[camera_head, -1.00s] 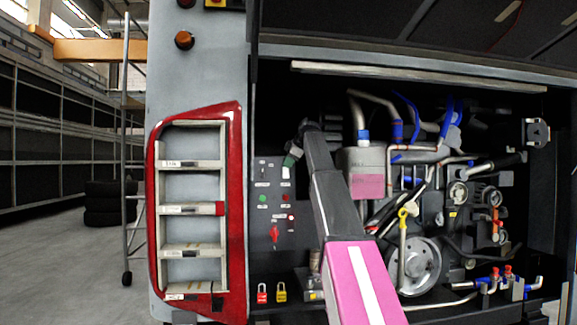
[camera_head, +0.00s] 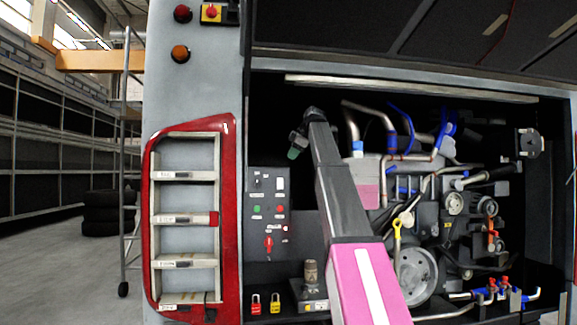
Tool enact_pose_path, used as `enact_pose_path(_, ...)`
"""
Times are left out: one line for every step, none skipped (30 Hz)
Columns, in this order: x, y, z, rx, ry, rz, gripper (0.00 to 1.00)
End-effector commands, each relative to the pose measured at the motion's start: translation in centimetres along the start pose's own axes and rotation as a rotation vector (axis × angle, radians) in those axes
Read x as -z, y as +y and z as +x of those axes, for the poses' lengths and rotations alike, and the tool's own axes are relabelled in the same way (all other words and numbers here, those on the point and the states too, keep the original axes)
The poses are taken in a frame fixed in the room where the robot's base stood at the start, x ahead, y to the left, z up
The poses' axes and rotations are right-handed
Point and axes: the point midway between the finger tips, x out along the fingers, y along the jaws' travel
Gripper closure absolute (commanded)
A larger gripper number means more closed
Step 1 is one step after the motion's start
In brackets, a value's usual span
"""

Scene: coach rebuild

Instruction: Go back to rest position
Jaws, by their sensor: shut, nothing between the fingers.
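My arm rises from the bottom of the head view, with a pink link below and a dark grey link above. At its top it bends down to the left into a small dark end with a green tip. This end is my gripper (camera_head: 294,150), seen small; it looks shut, with nothing seen in it. It shows above the upper right corner of the grey control panel (camera_head: 262,188), and a gap shows between them in the picture. The panel carries a red switch (camera_head: 268,243), a green button (camera_head: 257,209) and other small controls.
The open engine bay with pipes and a pulley (camera_head: 417,277) lies behind and right of my arm. Red and yellow padlocks (camera_head: 275,302) and a brass-coloured fitting (camera_head: 311,272) are below the panel.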

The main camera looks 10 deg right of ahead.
Motion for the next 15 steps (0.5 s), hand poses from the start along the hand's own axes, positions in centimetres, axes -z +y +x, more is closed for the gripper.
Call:
enact_pose_path(0.05,0.24,-0.61,0.000,0.000,0.000,1.00)
enact_pose_path(0.04,0.28,-0.84,0.000,0.000,0.000,1.00)
enact_pose_path(0.04,0.32,-1.09,0.001,0.000,0.000,1.00)
enact_pose_path(0.04,0.35,-1.23,0.001,0.000,0.000,1.00)
enact_pose_path(0.04,0.37,-1.34,0.001,0.000,0.000,1.00)
enact_pose_path(0.04,0.39,-1.44,0.001,0.000,0.000,1.00)
enact_pose_path(0.03,0.39,-1.50,0.001,0.000,0.000,1.00)
enact_pose_path(0.04,0.39,-1.53,0.001,0.000,0.000,1.00)
enact_pose_path(0.03,0.38,-1.54,0.001,0.000,0.000,1.00)
enact_pose_path(0.03,0.38,-1.54,0.001,0.000,0.000,1.00)
enact_pose_path(0.04,0.38,-1.54,0.001,0.000,0.000,1.00)
enact_pose_path(0.04,0.38,-1.53,0.001,0.000,0.000,1.00)
enact_pose_path(0.03,0.37,-1.52,0.001,0.000,0.000,1.00)
enact_pose_path(0.04,0.37,-1.52,0.001,0.000,0.000,1.00)
enact_pose_path(0.04,0.37,-1.52,0.001,0.000,0.000,1.00)
